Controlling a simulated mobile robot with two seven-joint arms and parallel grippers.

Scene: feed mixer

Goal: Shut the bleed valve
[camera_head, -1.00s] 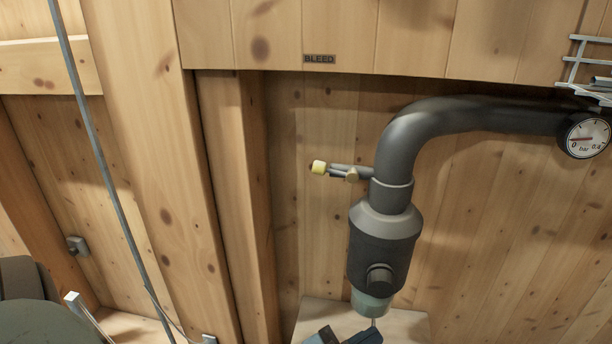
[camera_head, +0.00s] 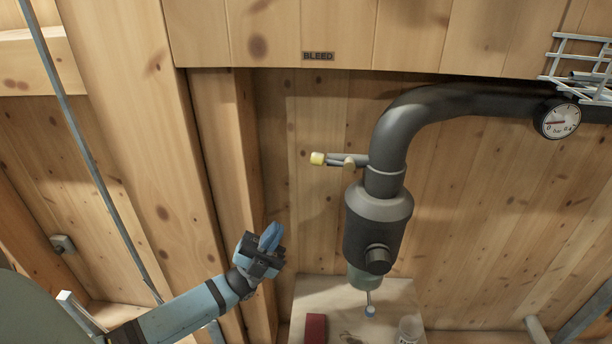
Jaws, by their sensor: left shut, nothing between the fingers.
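The bleed valve (camera_head: 348,162) is a small brass-coloured fitting on a short side pipe, left of the dark vertical pipe. A lever with a yellow tip (camera_head: 318,159) lies along the side pipe and points left. A "BLEED" label (camera_head: 318,56) is on the wooden beam above. My left gripper (camera_head: 270,237) is shut and empty, fingers pointing up, below and left of the valve and apart from it. My right gripper is out of view.
A dark pipe (camera_head: 440,106) bends right to a pressure gauge (camera_head: 561,121) near a wire rack (camera_head: 580,72). A dark cylindrical body (camera_head: 376,220) hangs below. A shelf (camera_head: 383,296) bears a red block (camera_head: 316,328) and a glass jar (camera_head: 409,329). A wooden post (camera_head: 226,160) stands left.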

